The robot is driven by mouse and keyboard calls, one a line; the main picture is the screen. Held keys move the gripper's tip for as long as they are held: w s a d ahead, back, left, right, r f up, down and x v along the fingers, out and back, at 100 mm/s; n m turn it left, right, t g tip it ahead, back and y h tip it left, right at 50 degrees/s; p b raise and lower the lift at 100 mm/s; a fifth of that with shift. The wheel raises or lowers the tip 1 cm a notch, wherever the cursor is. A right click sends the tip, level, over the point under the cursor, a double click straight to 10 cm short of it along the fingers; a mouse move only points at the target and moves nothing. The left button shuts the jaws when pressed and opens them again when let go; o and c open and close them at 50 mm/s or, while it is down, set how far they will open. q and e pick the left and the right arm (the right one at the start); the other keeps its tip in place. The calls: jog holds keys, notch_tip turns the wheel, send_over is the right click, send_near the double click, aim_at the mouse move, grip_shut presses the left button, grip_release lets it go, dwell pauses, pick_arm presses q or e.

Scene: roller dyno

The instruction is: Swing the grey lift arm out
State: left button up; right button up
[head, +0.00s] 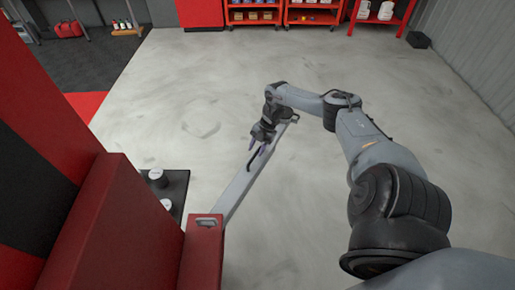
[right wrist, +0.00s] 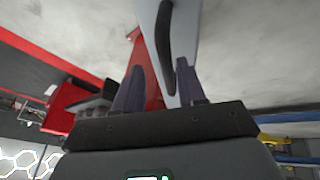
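The grey lift arm (head: 240,187) is a long flat bar running from a red post (head: 203,250) up and to the right across the head view. A curved black handle (head: 250,164) sits on it; the handle also shows in the right wrist view (right wrist: 166,40). My right gripper (head: 258,146) is over the bar at the handle. In the right wrist view its two fingers (right wrist: 160,66) stand apart, with the handle between them, closer to the right finger. A gap shows on the left side. Contact cannot be told. My left gripper is not in view.
A red block structure (head: 115,220) fills the left side. A dark tray (head: 178,182) with pale round pads (head: 155,174) lies beside it. Red shelves (head: 285,15) stand along the back. The concrete floor (head: 200,90) around the bar is clear.

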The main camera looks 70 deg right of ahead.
jog(key=shift+s, duration=0.15)
jog(key=shift+s+d+r, duration=0.1)
jog(key=shift+d+r, duration=0.1)
jog(key=shift+r, duration=0.3)
jog(key=p+v, duration=0.2)
jog(key=v, duration=0.7)
jog(key=shift+r, duration=0.3)
jog(key=shift+s+d, duration=0.1)
jog(key=shift+d, duration=0.05)
